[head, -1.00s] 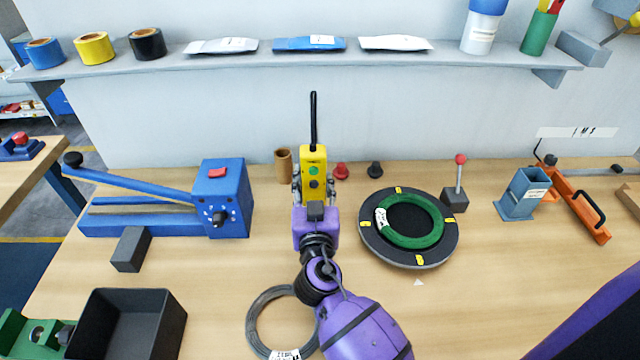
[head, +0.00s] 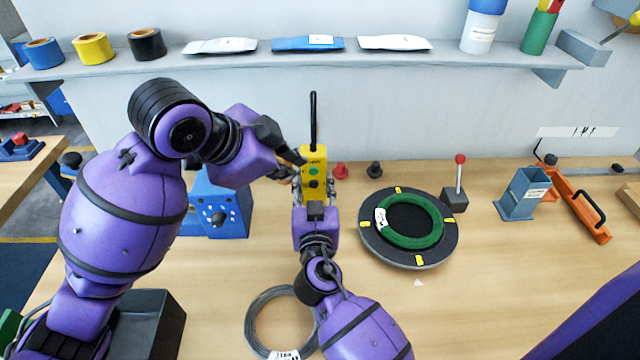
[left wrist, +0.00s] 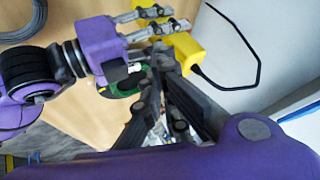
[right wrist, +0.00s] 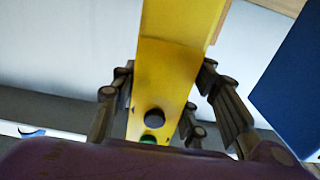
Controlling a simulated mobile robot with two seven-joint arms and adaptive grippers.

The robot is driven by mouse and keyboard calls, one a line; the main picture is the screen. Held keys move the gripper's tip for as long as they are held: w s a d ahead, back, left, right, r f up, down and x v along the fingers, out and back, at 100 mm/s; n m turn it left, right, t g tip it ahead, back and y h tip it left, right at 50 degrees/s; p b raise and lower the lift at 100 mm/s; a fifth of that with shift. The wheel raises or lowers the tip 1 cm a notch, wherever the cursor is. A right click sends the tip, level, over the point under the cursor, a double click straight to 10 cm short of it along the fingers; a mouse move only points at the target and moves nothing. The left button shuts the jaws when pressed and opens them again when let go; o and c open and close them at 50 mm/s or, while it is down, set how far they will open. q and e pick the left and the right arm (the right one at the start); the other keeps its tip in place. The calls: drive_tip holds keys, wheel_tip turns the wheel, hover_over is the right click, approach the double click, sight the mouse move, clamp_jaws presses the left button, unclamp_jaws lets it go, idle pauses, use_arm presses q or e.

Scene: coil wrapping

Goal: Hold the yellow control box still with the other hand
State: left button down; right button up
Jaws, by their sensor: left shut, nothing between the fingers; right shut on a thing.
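The yellow control box (head: 313,168), with a green and a dark button and a black cable or rod rising from its top, stands upright above the table in the head view. My right gripper (head: 313,190) is shut on it from below. The right wrist view shows the box (right wrist: 172,75) between the fingers (right wrist: 160,105). My left gripper (head: 294,165) is shut and empty at the box's upper left side. In the left wrist view its closed fingers (left wrist: 160,75) point toward the box (left wrist: 192,52); whether they touch it I cannot tell.
A round dark turntable (head: 440,250) with a green coil (head: 428,236) sits to the right. A grey wire coil (head: 255,318) lies at the front. A blue machine (head: 222,212) and black bin (head: 155,320) are partly behind my left arm. A shelf (head: 390,63) runs along the back.

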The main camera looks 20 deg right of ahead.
use_arm(q)
drive_tip(key=shift+s+d+r+m, duration=0.1)
drive_tip(key=shift+s+d+m, duration=0.7)
drive_tip(key=shift+s+d, duration=0.15)
drive_tip(key=x, duration=1)
drive_tip(key=shift+a, duration=0.1)
